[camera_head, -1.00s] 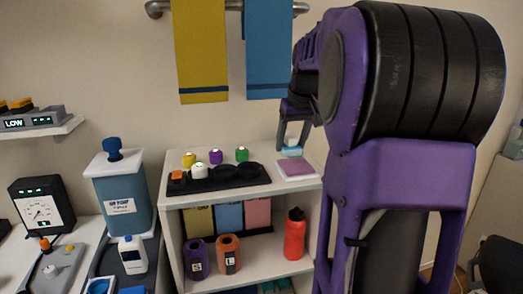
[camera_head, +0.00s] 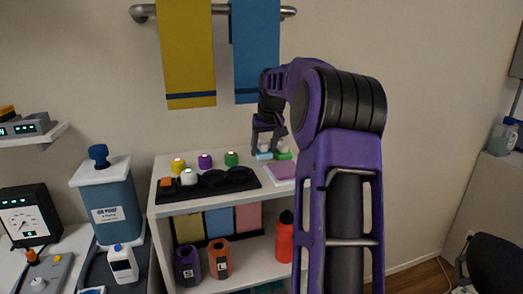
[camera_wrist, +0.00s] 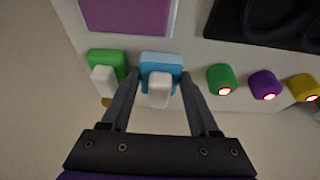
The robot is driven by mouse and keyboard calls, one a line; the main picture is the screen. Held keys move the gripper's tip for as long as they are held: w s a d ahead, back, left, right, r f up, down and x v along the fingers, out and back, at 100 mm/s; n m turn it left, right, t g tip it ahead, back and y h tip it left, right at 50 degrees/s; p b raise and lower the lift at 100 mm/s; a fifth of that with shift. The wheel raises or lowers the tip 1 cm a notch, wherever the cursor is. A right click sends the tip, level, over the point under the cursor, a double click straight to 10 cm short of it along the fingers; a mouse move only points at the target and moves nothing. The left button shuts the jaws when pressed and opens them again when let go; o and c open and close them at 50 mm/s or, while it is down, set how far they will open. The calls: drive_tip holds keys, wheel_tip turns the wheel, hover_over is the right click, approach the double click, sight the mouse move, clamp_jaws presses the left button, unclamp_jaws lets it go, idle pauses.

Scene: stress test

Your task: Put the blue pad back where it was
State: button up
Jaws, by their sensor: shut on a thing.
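The blue pad (camera_wrist: 161,62) is a light blue block with a white grip on it. My gripper (camera_wrist: 159,76) has a finger on each side of it and is shut on it. In the head view the blue pad (camera_head: 264,155) is at the back right of the white shelf unit's top, under my gripper (camera_head: 266,147). A green pad (camera_wrist: 107,60) with a white grip is just left of it in the wrist view; the head view shows this green pad (camera_head: 283,155) to its right. I cannot tell whether the blue pad touches the shelf top.
A pink-purple square (camera_head: 281,172) lies in front of the pads. Yellow (camera_head: 178,166), purple (camera_head: 205,161) and green (camera_head: 231,159) caps stand along the back edge, behind a black tray (camera_head: 215,187). A blue towel (camera_head: 256,60) hangs above.

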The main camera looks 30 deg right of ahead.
sight(262, 151)
drive_tip(key=shift+w+d+f, duration=0.25)
drive_tip(key=shift+w+f, duration=0.7)
drive_tip(key=shift+w, duration=0.1)
drive_tip(key=shift+f, duration=0.2)
drive_tip(key=o, duration=1.4)
drive_tip(key=shift+o, duration=0.2)
drive_tip(key=shift+r, duration=0.15)
